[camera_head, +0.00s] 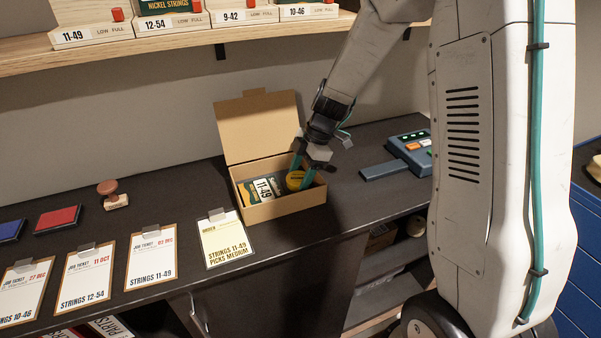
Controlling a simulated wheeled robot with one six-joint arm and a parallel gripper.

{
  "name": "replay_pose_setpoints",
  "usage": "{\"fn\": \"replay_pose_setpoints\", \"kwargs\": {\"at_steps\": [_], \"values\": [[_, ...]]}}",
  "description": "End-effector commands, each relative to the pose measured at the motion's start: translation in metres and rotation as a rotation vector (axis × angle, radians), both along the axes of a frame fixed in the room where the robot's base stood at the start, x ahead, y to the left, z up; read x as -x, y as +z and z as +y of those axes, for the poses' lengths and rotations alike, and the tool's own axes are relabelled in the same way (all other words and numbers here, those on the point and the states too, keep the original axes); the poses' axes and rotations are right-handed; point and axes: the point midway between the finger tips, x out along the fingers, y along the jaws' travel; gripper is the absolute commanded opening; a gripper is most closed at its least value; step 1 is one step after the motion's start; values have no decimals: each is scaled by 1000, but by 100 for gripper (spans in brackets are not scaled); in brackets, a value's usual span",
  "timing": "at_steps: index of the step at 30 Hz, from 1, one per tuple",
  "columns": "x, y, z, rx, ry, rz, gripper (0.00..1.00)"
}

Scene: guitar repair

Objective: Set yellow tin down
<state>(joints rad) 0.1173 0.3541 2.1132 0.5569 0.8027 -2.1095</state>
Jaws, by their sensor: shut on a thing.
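The yellow tin (295,180) is round and sits between the fingers of my gripper (303,176), at the right end of an open cardboard box (285,208). My gripper reaches down into the box from above and is shut on the tin. A string pack marked 11-49 (263,189) lies in the box to the left of the tin. I cannot tell whether the tin touches the box floor. The box lid (258,127) stands up at the back.
An order card (226,238) lies left of the box, with several job tickets (150,258) further left. A stamp (112,196) and a red ink pad (57,219) lie behind them. A blue-grey device (409,152) is at right. A shelf (180,43) runs above.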

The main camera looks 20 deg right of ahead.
Motion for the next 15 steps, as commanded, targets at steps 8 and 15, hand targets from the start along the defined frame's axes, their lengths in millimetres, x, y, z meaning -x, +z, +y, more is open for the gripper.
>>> {"fn": "replay_pose_setpoints", "kwargs": {"at_steps": [8, 15], "values": [[0, -1, 0, 0, 0, 1, 79], [-1, 10, -3, 0, -2, -2, 79]]}}
